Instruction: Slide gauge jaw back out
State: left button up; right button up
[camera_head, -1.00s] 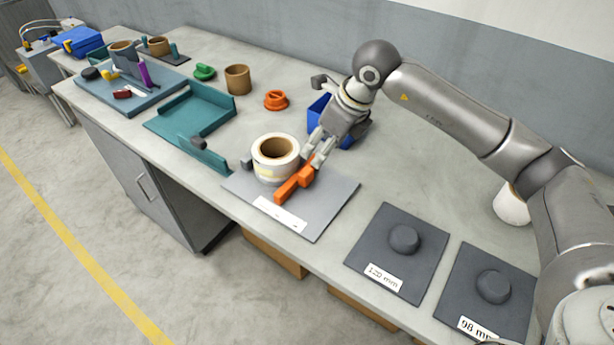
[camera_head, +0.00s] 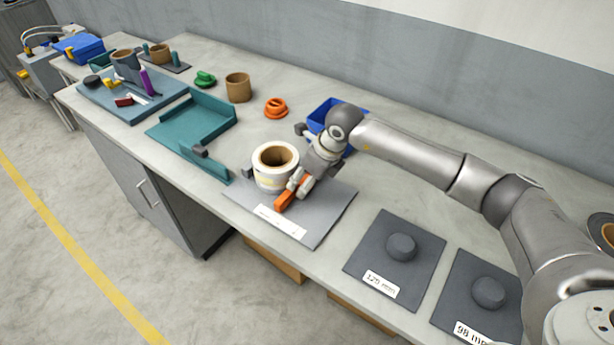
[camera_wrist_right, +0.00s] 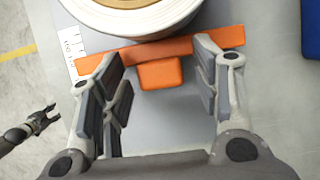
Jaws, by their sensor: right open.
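The orange gauge jaw (camera_head: 284,201) lies on the grey gauge plate (camera_head: 318,230), which carries a white scale strip (camera_head: 280,222). In the right wrist view the jaw shows as an orange bar with a short block (camera_wrist_right: 160,74) jutting toward my gripper. A white film roll with a brown core (camera_head: 274,168) stands upright on the plate, close against the bar. My right gripper (camera_head: 297,184) is low over the jaw; in the wrist view its open fingers (camera_wrist_right: 160,85) stand on either side of the block, with gaps visible. My left gripper (camera_wrist_right: 40,118) appears at the wrist view's left edge, its fingers apart.
Dark mats labelled 120 mm (camera_head: 372,268) and 98 mm (camera_head: 462,307) lie to the right. A teal tray (camera_head: 190,128) is on the left, an orange part (camera_head: 276,107) and a blue bin (camera_head: 322,118) behind. The bench's front edge is close to the plate.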

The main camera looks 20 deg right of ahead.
grip_shut()
jog(key=shift+s+d+b, duration=0.2)
jog(key=shift+s+d, duration=0.65)
jog(key=shift+s, duration=0.25)
jog(key=shift+s+d+b, duration=0.25)
jog(key=shift+s+d, duration=0.65)
jog(key=shift+s, duration=0.15)
jog(key=shift+s+d+b, duration=0.2)
jog(key=shift+s+d, duration=0.65)
jog(key=shift+s, duration=0.25)
jog(key=shift+c, duration=2.3)
grip_release()
jog(key=o, duration=0.5)
jog(key=shift+s+d, duration=0.1)
jog(key=shift+s, duration=0.1)
jog(key=shift+c, duration=0.2)
jog(key=shift+w, duration=0.1)
jog(key=shift+r, duration=0.1)
